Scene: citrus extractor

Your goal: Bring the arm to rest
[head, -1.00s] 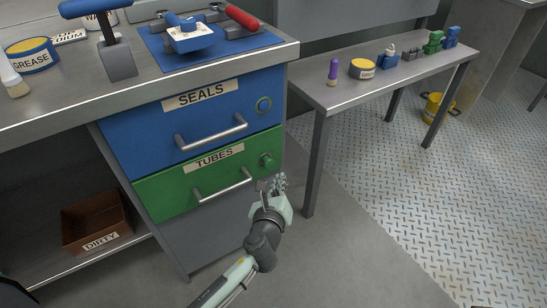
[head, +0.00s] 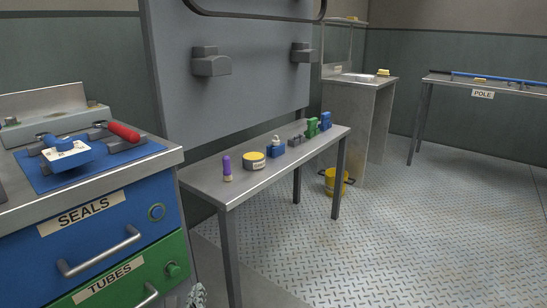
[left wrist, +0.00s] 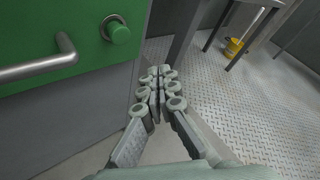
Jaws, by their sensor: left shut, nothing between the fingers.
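My left gripper (left wrist: 158,90) is shut and empty in the left wrist view, its fingers together in front of the cabinet's lower front. In the head view only a bit of the left gripper (head: 196,296) shows at the bottom edge, right of the green TUBES drawer (head: 125,281). The green drawer also shows in the left wrist view (left wrist: 60,35), with its round knob (left wrist: 118,30) and bar handle beside and above the gripper, apart from the fingers. The blue SEALS drawer (head: 105,219) above it looks closed. My right gripper is not in view.
A narrow metal bench (head: 215,186) stands right of the cabinet, holding a purple-topped item (head: 227,170), a yellow tin (head: 254,160) and blue and green parts. Its legs are near my left gripper. A yellow bucket (head: 337,182) stands behind. The chequered floor at right is clear.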

